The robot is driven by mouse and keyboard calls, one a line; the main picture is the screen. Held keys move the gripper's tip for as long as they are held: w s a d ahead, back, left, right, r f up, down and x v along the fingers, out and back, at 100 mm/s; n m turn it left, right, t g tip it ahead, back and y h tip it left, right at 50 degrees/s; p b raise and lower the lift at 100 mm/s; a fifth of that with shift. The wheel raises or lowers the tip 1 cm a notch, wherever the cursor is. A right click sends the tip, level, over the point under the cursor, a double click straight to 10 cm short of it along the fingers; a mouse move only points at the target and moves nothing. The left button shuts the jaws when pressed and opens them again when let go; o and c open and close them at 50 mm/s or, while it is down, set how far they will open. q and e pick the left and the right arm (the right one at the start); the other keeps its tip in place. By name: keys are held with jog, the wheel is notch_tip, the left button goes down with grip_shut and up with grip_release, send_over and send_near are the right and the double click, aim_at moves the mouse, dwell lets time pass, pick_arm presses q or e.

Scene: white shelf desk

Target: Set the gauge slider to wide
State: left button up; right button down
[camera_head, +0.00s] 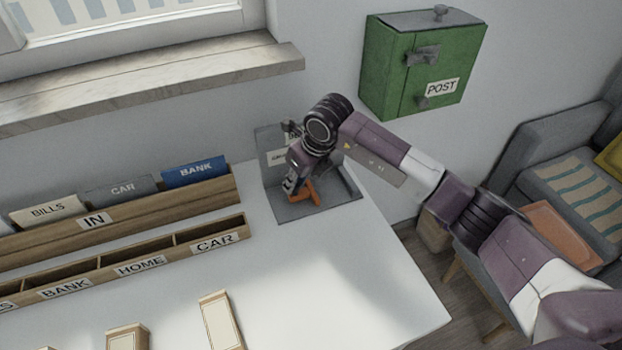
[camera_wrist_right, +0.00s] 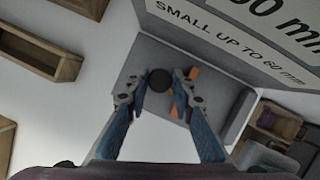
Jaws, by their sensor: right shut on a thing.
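The gauge stands at the desk's back right corner. It has a grey base plate (camera_head: 292,213) and an upright grey panel (camera_head: 267,142) with labels, one reading "SMALL UP TO 60 mm" in the right wrist view (camera_wrist_right: 235,38). The orange slider (camera_head: 309,192) sits low on the gauge, partly hidden by my right gripper (camera_head: 290,190). In the wrist view, the slider's orange part (camera_wrist_right: 194,73) shows beside a dark round knob (camera_wrist_right: 160,80). My right gripper (camera_wrist_right: 158,88) is shut with the knob between its fingertips. My left gripper is out of view.
A wooden IN rack (camera_head: 150,207) with folders and a labelled sorter (camera_head: 185,248) stand left of the gauge. Several small wooden-edged items lie at the desk's front. A green POST box (camera_head: 390,75) hangs above. The desk's middle (camera_head: 320,270) is clear.

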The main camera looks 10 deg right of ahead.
jog(key=shift+a, duration=0.1)
jog(key=c, duration=1.7)
grip_release()
jog(key=shift+r, duration=0.15)
jog(key=v, duration=1.2)
jog(key=shift+s, duration=0.1)
